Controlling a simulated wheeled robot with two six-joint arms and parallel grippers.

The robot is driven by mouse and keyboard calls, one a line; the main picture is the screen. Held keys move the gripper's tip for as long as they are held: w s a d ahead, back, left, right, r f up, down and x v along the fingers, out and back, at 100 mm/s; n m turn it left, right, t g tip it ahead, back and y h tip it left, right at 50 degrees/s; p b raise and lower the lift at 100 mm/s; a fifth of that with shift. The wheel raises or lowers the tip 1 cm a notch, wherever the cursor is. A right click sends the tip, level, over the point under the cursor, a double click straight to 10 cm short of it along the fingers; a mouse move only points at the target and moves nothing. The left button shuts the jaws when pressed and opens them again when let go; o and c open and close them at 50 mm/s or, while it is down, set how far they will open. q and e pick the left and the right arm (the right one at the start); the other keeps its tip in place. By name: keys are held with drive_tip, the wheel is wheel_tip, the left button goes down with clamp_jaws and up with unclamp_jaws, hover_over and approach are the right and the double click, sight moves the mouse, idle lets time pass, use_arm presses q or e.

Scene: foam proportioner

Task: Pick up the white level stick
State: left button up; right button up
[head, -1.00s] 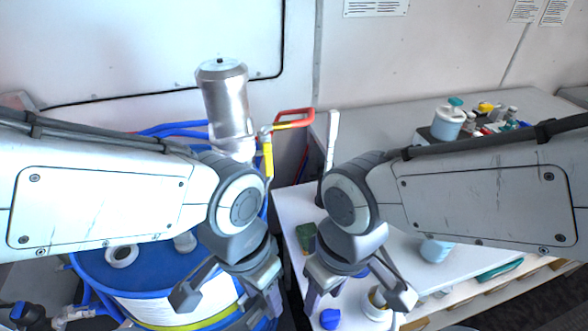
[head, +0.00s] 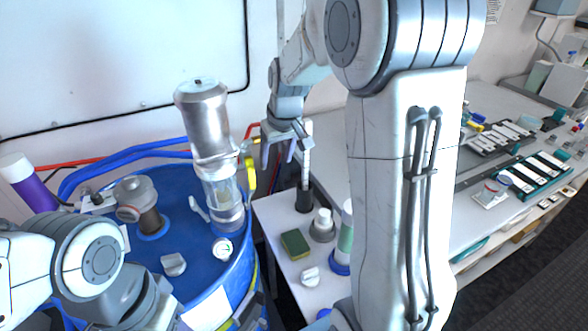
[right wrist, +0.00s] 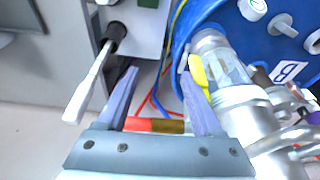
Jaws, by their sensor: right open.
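The white level stick (head: 307,150) stands upright in a black holder (head: 304,200) on the white bench, just right of my right gripper in the head view. My right gripper (head: 278,155) is open and empty, up near the stick's upper part. In the right wrist view the stick (right wrist: 90,84) lies left of the left finger, outside the open jaws (right wrist: 161,80). A red handle (right wrist: 140,124) shows behind the jaws there. My left arm shows at the lower left of the head view; its fingers are not clearly visible.
A blue drum (head: 175,250) carries a metal cylinder with a clear lower section (head: 222,190) and a yellow lever (head: 249,174). A sponge (head: 295,244), a small white bottle (head: 322,225) and a bottle with a blue base (head: 345,240) stand near the holder. My right arm hides part of the bench.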

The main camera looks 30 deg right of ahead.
wheel_tip(320, 180, up, 6)
drive_tip(key=f+t, duration=0.1)
hover_over(305, 127)
drive_tip(key=s, duration=0.2)
drive_tip(key=shift+s+d+r+m, duration=0.1)
drive_tip(key=shift+d+r+m, duration=0.2)
drive_tip(key=shift+m, duration=0.1)
drive_tip(key=shift+w+d, duration=0.2)
drive_tip(key=shift+d, duration=0.1)
drive_tip(key=p+x, duration=0.1)
drive_tip(key=x, duration=0.3)
drive_tip(key=shift+w+d+f, duration=0.1)
drive_tip(key=shift+f, duration=0.05)
drive_tip(key=p+x, duration=0.3)
drive_tip(key=x, duration=0.1)
drive_tip(key=shift+w+f, duration=0.3)
drive_tip(key=shift+w, duration=0.05)
drive_tip(key=shift+w+f, duration=0.15)
drive_tip(key=shift+f, duration=0.25)
drive_tip(key=shift+c, duration=0.3)
clamp_jaws()
drive_tip(key=shift+d+r+h, duration=0.1)
drive_tip(key=shift+h, duration=0.2)
